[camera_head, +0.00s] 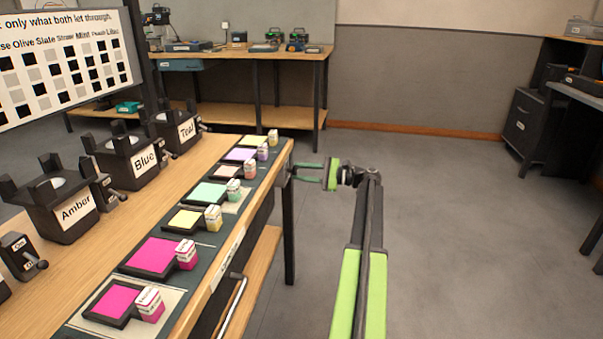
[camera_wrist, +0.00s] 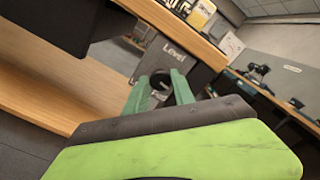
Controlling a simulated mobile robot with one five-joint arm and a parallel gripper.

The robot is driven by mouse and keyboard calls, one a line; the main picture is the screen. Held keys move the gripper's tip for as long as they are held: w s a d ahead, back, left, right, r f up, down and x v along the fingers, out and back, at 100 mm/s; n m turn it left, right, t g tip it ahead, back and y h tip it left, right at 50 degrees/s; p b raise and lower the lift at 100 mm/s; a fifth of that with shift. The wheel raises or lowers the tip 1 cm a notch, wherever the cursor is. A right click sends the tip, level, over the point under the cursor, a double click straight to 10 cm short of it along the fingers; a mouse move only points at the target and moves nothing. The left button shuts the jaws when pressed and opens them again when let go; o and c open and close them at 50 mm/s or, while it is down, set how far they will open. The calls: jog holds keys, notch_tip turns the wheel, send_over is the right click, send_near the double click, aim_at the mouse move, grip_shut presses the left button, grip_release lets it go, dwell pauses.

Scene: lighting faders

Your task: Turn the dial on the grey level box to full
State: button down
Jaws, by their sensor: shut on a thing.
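The grey level box (camera_wrist: 176,52), marked "Level", is fixed at the end of the wooden bench in the wrist view, and the picture is tilted. Its dark round dial (camera_wrist: 160,78) sits below the label, between the two green fingers of my gripper (camera_wrist: 159,87). The fingers are closed on the dial from both sides. The dial's pointer and scale cannot be made out. In the head view my gripper (camera_head: 300,172) reaches left to the bench's right end. The box and dial cannot be clearly made out there.
The bench (camera_head: 215,150) carries coloured squares with small cartons along its front edge. Black lamp boxes marked Amber (camera_head: 76,209), Blue (camera_head: 146,160) and Teal (camera_head: 187,129) stand behind them. A second bench (camera_head: 265,55) stands at the back. The floor (camera_head: 450,220) to the right is clear.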

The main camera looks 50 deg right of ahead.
jog(key=shift+d+m, duration=0.1)
jog(key=shift+m, duration=3.5)
jog(key=c, duration=1.1)
grip_release()
jog(key=shift+o, duration=0.2)
jog(key=v, duration=1.7)
jog(key=shift+s, duration=0.15)
